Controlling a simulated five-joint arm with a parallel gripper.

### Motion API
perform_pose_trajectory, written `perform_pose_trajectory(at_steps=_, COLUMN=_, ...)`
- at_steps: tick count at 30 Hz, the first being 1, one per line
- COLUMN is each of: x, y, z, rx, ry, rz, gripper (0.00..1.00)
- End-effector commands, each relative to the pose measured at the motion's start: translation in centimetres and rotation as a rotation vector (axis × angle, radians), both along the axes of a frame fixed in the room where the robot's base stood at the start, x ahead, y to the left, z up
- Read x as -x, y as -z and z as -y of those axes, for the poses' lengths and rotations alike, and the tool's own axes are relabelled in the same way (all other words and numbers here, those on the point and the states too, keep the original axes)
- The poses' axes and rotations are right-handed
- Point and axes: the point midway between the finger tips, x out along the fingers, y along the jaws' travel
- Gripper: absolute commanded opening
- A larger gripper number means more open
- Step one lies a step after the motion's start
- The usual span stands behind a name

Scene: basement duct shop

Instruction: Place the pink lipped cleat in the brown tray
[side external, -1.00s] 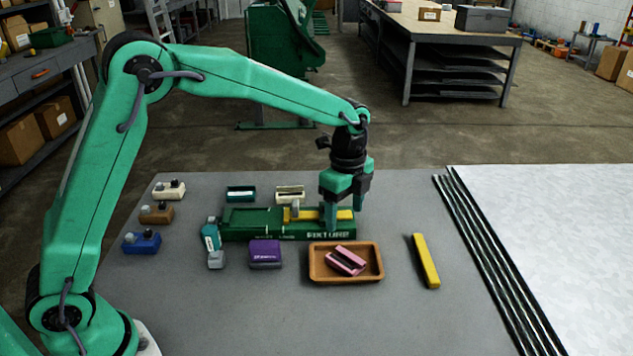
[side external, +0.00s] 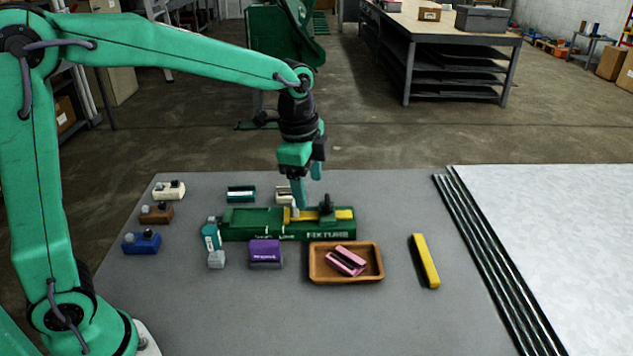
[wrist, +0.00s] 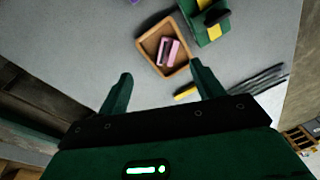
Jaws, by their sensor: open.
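The pink lipped cleat (side external: 346,261) lies tilted at an angle inside the brown tray (side external: 317,270). In the wrist view the pink cleat (wrist: 170,50) also rests within the walls of the brown tray (wrist: 149,45). My gripper (side external: 308,200) is open and empty, above and behind the tray, over the green fixture (side external: 270,233). In the wrist view my gripper's two fingers (wrist: 162,80) are spread wide with nothing between them.
A yellow bar (side external: 425,261) lies right of the tray and a purple block (side external: 265,253) left of it. A teal piece (side external: 211,237) stands by the fixture's left end. Blue (side external: 142,242), brown (side external: 156,213) and cream (side external: 169,190) blocks line the left. The front grey tabletop is clear.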

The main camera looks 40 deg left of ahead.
Motion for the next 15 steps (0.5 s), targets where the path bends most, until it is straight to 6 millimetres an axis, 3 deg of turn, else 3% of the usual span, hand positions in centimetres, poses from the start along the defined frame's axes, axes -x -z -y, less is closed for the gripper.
perform_pose_trajectory(at_steps=6, x=4.1, y=-2.9, z=-2.1, rx=0.045, ry=-0.227, rz=0.071, gripper=0.67)
perform_pose_trajectory(at_steps=15, x=10.0, y=-4.9, z=-4.5, rx=0.123, ry=-0.532, rz=0.158, gripper=0.67)
